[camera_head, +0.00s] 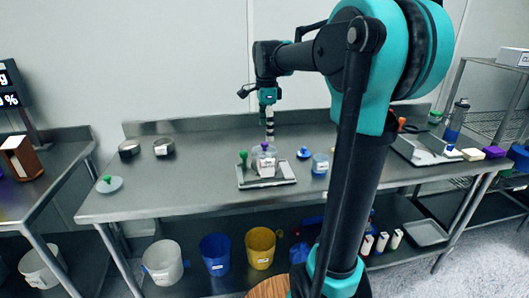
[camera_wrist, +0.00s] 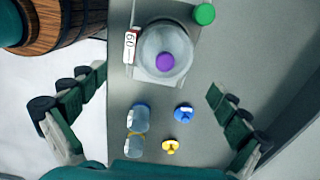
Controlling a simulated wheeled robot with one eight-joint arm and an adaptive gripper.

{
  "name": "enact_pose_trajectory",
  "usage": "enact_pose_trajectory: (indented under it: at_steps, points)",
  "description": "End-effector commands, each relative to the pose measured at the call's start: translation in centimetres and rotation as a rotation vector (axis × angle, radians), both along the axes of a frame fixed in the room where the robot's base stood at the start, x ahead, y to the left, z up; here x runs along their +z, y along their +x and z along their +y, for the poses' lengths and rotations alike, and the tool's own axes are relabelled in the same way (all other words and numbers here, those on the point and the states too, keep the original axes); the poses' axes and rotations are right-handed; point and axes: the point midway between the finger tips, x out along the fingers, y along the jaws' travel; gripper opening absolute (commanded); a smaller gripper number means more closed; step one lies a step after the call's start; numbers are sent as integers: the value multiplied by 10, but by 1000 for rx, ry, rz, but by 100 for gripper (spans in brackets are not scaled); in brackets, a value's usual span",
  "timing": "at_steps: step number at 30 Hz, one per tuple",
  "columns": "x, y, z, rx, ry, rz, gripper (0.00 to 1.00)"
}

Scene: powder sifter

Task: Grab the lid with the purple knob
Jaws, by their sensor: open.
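The lid with the purple knob (camera_wrist: 164,61) sits on a clear round container (camera_wrist: 181,76) in the wrist view, beyond and between my fingertips. In the head view the container (camera_head: 264,160) stands on a grey tray or scale (camera_head: 282,180) on the steel table, with its purple knob on top. My gripper (camera_wrist: 142,98) is open and empty, its two fingers spread wide. In the head view my gripper (camera_head: 269,122) hangs above the container, apart from it. A green knob (camera_wrist: 204,14) shows beside the container.
A blue-knobbed lid (camera_wrist: 184,111), a yellow-knobbed piece (camera_wrist: 171,146) and clear jars (camera_wrist: 137,118) lie nearby. A green-knobbed disc (camera_head: 109,184) and dark round tins (camera_head: 129,149) are at the left of the table. A wooden barrel (camera_wrist: 62,20) stands off the table edge.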

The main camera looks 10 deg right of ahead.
Motion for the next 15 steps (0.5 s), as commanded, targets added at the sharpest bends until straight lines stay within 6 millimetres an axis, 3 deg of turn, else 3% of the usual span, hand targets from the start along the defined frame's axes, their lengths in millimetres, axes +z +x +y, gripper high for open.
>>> enact_pose_trajectory:
  at_steps: [7,15]
  points:
    - [-17,2,1,1,0,0,100]
    - [-53,7,4,1,0,0,100]
